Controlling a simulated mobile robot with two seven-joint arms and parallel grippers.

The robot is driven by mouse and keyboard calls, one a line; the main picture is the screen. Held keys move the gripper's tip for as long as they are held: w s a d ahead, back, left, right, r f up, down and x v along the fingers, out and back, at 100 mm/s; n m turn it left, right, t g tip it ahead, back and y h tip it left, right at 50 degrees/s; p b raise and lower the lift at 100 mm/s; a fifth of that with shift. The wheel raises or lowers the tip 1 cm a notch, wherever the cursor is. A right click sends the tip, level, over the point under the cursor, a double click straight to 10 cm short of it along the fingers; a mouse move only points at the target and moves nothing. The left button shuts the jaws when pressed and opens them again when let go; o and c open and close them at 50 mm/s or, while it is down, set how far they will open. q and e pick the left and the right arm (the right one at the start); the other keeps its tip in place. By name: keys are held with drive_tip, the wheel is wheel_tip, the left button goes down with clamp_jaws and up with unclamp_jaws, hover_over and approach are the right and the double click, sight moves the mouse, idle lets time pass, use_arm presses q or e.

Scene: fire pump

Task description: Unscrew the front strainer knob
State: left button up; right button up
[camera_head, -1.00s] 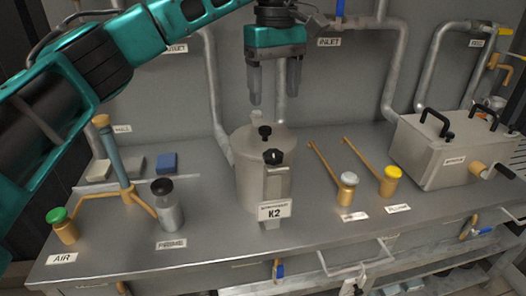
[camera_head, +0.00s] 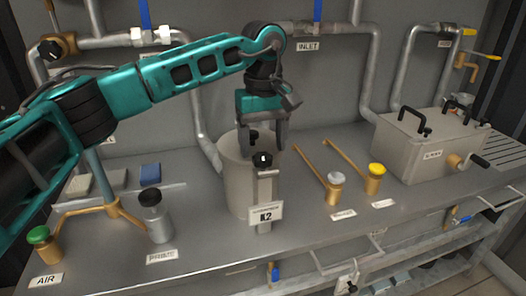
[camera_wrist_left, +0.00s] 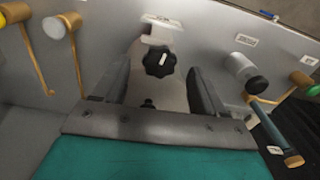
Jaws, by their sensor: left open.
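The grey strainer canister (camera_head: 234,177) stands on the bench with a K2 label (camera_head: 265,213) on its front. A black front knob (camera_head: 262,160) tops the bracket at its front; it also shows in the left wrist view (camera_wrist_left: 159,62), just beyond the fingertips. A second black knob (camera_wrist_left: 148,103) on the lid lies between the fingers, nearer the palm in that view. My left gripper (camera_head: 262,146) points down over the canister, open and empty, behind and above the front knob. Its fingers partly hide the lid knob in the head view. My right gripper is not in view.
Right of the canister stand a white-capped valve (camera_head: 335,181) and a yellow-capped valve (camera_head: 375,171) with brass levers. A lidded metal box (camera_head: 425,150) is farther right. On the left are a black-capped cylinder (camera_head: 155,215) and a green-capped air valve (camera_head: 40,238).

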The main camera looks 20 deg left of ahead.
sight(263, 161)
use_arm(q)
drive_tip(key=shift+f, duration=1.3)
drive_tip(key=shift+c, duration=0.4)
drive_tip(key=c, duration=1)
